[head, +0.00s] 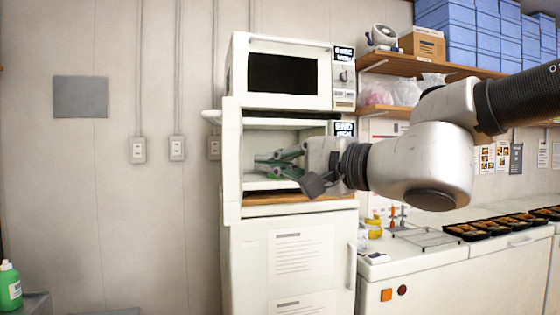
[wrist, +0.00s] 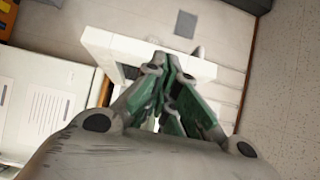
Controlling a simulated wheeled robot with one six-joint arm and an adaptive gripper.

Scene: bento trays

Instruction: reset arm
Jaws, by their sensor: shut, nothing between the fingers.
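My gripper (head: 276,163) has green-padded fingers and points left, in front of the opening of the lower microwave (head: 230,150). Its fingers are shut with nothing between them. In the wrist view my gripper (wrist: 165,75) shows its fingertips together, with the white edge of the microwave (wrist: 100,42) beyond them. I cannot tell whether the fingertips are inside the opening or just in front of it. The lower microwave's door appears swung open at its left side.
A second microwave (head: 285,72) with its door shut stands on top. A white cabinet (head: 285,255) is below. To the right, a counter (head: 420,258) carries several black bento trays (head: 490,228) and a wire rack (head: 425,237). Shelves (head: 430,64) hold boxes above.

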